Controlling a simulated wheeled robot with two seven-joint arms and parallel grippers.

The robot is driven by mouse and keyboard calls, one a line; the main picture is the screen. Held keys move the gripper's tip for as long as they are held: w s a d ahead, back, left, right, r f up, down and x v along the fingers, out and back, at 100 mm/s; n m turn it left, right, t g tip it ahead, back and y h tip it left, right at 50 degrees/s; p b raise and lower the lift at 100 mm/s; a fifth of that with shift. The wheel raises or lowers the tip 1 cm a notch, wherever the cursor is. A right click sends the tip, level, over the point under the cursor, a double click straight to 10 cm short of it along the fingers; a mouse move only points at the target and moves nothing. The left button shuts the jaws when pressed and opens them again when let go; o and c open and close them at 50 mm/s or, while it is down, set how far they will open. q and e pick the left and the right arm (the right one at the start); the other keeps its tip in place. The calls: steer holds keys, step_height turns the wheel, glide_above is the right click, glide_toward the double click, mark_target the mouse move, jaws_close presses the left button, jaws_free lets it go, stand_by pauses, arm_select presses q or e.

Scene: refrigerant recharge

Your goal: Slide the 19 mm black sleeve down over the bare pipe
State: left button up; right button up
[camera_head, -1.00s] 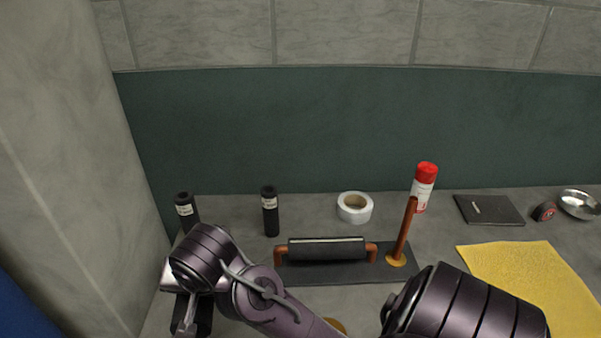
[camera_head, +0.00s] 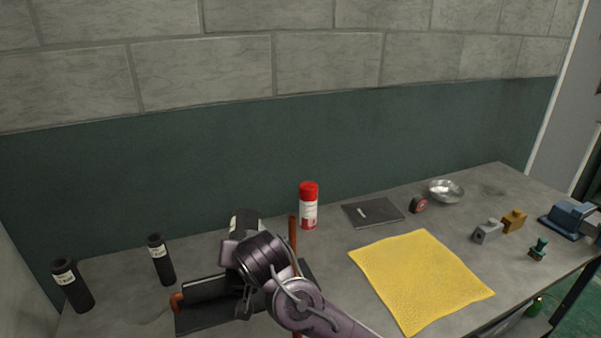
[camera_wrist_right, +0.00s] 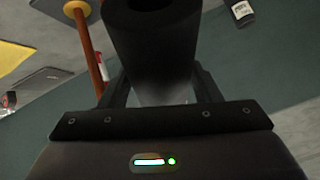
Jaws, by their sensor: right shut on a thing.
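My right gripper is shut on a black sleeve (camera_wrist_right: 152,60), whose round open end shows near the top of the right wrist view. Two other black sleeves with white labels, a left one (camera_head: 73,286) and a right one (camera_head: 161,261), stand upright at the left. My left gripper is not in view.
A red-and-white can (camera_head: 308,208) stands behind the pipe. A yellow cloth (camera_head: 420,280), dark notebook (camera_head: 373,212) and metal bowl (camera_head: 446,190) lie to the right.

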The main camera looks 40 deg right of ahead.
mark_target(257, 213)
steer(key=w+t, duration=0.1)
steer(key=w+d+r+t, duration=0.1)
steer(key=w+d+r+n, duration=0.1)
steer(key=w, duration=0.1)
steer(key=shift+r+t+h, duration=0.15)
steer(key=shift+t+h, duration=0.15)
steer(key=shift+t, duration=0.1)
steer(key=w+d+r+t, duration=0.1)
steer(key=w+d+r+t+h, duration=0.1)
steer(key=d, duration=0.1)
steer(key=w+d+r+t+p, duration=0.1)
steer(key=shift+d+n+h, duration=0.3)
steer(key=shift+d+n, duration=0.05)
steer(key=shift+n, duration=0.05)
steer(key=d+r+m+t+h+p, duration=0.1)
steer(key=d+r+m+t+h, duration=0.15)
steer(key=d+r+h, duration=0.45)
arm_select(q)
steer(key=b, duration=0.1)
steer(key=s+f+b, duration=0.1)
steer(key=b, duration=0.1)
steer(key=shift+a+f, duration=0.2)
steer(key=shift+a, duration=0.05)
arm_select(e)
step_height(257, 213, down, 6)
steer(key=d+h, duration=0.2)
steer(key=shift+s+f, duration=0.2)
steer(key=shift+s, duration=0.25)
